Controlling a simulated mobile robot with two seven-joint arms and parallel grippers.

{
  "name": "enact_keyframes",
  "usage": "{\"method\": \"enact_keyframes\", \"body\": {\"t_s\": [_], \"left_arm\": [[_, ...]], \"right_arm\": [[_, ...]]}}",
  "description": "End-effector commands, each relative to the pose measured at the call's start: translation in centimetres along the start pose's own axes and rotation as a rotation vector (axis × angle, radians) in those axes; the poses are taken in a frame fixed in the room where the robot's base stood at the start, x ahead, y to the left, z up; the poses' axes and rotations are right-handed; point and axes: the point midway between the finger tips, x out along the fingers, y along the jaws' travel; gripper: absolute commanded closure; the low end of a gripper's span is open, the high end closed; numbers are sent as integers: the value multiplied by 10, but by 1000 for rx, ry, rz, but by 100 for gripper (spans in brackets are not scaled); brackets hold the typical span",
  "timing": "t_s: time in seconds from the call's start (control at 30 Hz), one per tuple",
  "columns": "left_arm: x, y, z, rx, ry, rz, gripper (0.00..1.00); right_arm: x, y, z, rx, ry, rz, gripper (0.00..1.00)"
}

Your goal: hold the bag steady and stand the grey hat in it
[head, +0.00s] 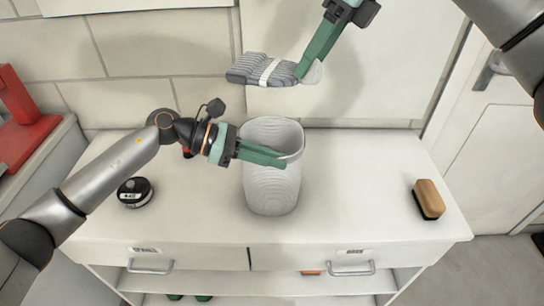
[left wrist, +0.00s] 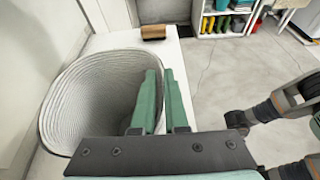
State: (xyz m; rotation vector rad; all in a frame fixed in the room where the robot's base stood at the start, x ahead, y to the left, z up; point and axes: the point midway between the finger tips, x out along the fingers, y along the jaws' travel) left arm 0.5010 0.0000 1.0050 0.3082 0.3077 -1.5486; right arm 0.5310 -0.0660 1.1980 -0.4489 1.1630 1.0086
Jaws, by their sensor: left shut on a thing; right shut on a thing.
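The bag (head: 272,192) is a pale grey, ribbed, open-topped container standing upright on the white cabinet top. In the left wrist view the bag (left wrist: 75,95) is open and looks empty as far as I see inside. My left gripper (head: 284,161) is shut on the bag's near rim; in the left wrist view one green finger is inside the wall and one outside. My right gripper (head: 303,74) is shut on the grey knitted hat (head: 250,70), near its pale pompom (head: 314,73). The hat has a white band, lies roughly sideways, and hangs in the air above the bag.
A round black tin (head: 134,192) lies on the cabinet (head: 355,205) at left. A brush with a wooden back (head: 429,198) lies at right. A red object (head: 25,115) stands on the surface at far left. The cabinet top around the bag is clear.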

Motion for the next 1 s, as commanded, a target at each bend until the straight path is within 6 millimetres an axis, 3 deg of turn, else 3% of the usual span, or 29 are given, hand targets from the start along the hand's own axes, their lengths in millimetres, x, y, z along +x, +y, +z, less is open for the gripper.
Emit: {"method": "enact_keyframes", "body": {"t_s": [1.0], "left_arm": [[0,0,0,-1,0,-1,100]], "right_arm": [[65,-14,-27,1,0,0,100]]}}
